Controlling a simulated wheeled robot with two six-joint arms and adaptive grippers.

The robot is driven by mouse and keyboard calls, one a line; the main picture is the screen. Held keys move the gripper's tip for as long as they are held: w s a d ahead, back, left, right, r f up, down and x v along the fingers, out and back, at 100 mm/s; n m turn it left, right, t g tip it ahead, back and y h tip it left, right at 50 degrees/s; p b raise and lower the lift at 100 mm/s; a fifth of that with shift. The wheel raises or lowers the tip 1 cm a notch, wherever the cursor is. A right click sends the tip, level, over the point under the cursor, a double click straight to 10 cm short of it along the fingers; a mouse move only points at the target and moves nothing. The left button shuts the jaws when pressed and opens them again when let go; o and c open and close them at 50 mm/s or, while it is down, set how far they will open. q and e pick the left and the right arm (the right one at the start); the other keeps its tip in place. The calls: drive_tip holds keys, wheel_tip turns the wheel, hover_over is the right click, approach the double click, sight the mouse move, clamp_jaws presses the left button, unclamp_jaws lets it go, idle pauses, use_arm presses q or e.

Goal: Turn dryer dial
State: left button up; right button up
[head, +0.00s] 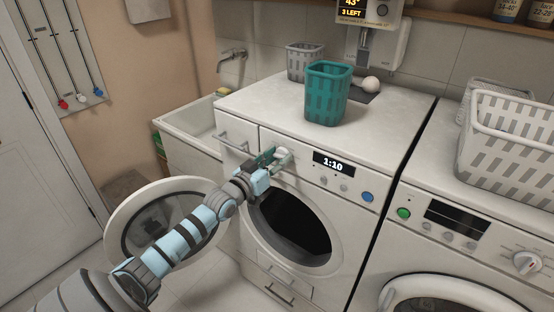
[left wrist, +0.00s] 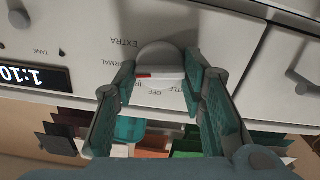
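The dial (left wrist: 160,52) is a round white knob with a raised bar and a red mark, on the white front panel of the left machine (head: 350,140). Printed words around it, such as EXTRA and OFF, appear upside down in the left wrist view. My left gripper (left wrist: 160,72) is open, with its teal fingers on either side of the dial's bar. I cannot tell whether the fingertips touch it. In the head view, my left gripper (head: 275,158) is at the panel, left of the 1:10 display (head: 333,163), and partly hides the dial. My right gripper is not in view.
The left machine's round door (head: 130,215) hangs open at left, beneath my left arm. A teal basket (head: 326,95) and white ball (head: 370,84) are on top. A second machine (head: 460,235) stands at right with white baskets (head: 515,140). A sink (head: 185,125) is behind at left.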

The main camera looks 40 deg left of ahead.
use_arm(q)
drive_tip(key=shift+c, duration=1)
drive_tip(key=shift+n, duration=0.3)
drive_tip(key=n, duration=0.3)
drive_tip(key=n+p, duration=0.1)
drive_tip(key=n, duration=0.2)
drive_tip(key=shift+n, duration=0.4)
drive_tip(key=n, duration=0.4)
drive_tip(key=shift+a+f+n, duration=0.1)
drive_tip(key=shift+n, duration=2.1)
